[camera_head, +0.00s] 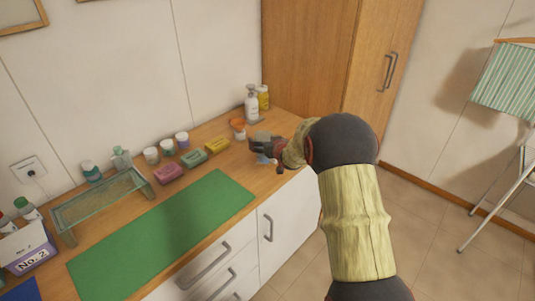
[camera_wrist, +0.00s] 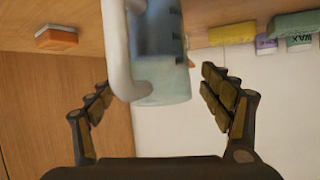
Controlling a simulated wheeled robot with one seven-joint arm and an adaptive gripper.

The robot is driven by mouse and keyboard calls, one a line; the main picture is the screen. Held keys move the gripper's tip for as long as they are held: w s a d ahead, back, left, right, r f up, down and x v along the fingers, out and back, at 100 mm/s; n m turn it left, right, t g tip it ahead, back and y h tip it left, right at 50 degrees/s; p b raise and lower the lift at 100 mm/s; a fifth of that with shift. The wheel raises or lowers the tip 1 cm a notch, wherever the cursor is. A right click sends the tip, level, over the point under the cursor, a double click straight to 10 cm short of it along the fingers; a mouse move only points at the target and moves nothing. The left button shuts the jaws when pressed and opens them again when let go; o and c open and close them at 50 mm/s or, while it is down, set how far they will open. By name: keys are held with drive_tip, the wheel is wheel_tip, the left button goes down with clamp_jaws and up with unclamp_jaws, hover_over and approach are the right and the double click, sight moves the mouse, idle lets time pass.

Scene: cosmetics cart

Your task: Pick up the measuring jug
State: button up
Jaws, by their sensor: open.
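The measuring jug (camera_wrist: 160,62) is clear with blue scale marks and a white handle (camera_wrist: 118,50). In the wrist view it stands between the two fingers of my gripper (camera_wrist: 158,92), which are open with a gap on either side. In the head view my gripper (camera_head: 262,146) is at the right end of the wooden counter. Only a small bluish bit of the jug (camera_head: 262,159) shows there; my gripper hides the rest.
Yellow (camera_head: 217,144), green (camera_head: 193,157) and pink (camera_head: 168,173) blocks lie left of my gripper. A white pump bottle (camera_head: 252,103) and an orange-topped item (camera_head: 237,123) stand behind it. A green mat (camera_head: 165,235) covers the counter's front. A tall wooden cabinet (camera_head: 310,60) stands behind.

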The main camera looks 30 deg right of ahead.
drive_tip(key=c, duration=0.3)
drive_tip(key=shift+r, duration=0.15)
clamp_jaws()
idle(0.8)
